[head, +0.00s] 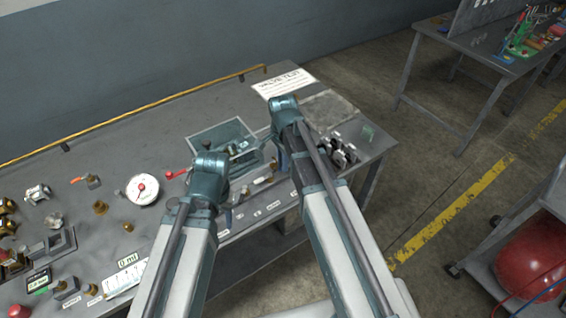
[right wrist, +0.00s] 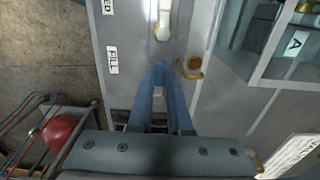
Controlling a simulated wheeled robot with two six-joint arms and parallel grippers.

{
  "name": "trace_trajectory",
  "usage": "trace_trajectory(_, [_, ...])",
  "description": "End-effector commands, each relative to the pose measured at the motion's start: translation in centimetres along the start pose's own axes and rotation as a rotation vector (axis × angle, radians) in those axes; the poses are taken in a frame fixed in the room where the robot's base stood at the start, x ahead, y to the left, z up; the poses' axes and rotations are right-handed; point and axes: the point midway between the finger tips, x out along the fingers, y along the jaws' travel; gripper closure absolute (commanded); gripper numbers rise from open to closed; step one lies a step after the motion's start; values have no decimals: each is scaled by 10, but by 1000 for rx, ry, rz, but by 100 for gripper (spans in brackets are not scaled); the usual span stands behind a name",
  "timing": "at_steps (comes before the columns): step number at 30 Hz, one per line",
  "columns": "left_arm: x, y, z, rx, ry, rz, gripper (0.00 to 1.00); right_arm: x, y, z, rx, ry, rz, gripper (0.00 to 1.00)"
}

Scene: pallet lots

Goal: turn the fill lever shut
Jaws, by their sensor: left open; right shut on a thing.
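My right gripper (right wrist: 160,72) is low over the grey bench panel in the right wrist view, its blue fingers close together. A small pale piece (right wrist: 158,92) shows between the fingers, beside the FILL label (right wrist: 112,60); I take it for the fill lever, mostly hidden by the fingers. In the head view my right arm's end (head: 282,150) is over the bench's front right part and covers the lever. My left gripper (head: 181,206) is further left over the bench front, open, its jaws largely hidden by its own arm.
A white, brass-ended part (right wrist: 163,22) and a brass fitting (right wrist: 192,67) stand close to the right fingers. A clear tank (head: 222,140) lies behind the arms. A yellow pipe (head: 150,108) runs along the back.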

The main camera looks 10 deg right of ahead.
Motion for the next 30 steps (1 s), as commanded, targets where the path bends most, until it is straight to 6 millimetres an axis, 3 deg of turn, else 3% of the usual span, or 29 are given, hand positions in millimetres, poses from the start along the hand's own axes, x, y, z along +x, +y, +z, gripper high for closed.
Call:
trace_trajectory(6, [0,0,0,0,0,0,53,0,0,0,1,0,-1,100])
trace_trajectory(7, [0,0,0,0,0,0,53,0,0,0,1,0,-1,78])
trace_trajectory(11, [0,0,0,0,0,0,53,0,0,0,0,0,-1,54])
trace_trajectory(23, [0,0,0,0,0,0,53,0,1,0,-42,0,-2,53])
trace_trajectory(30, [0,0,0,0,0,0,53,0,12,-1,-277,0,-1,53])
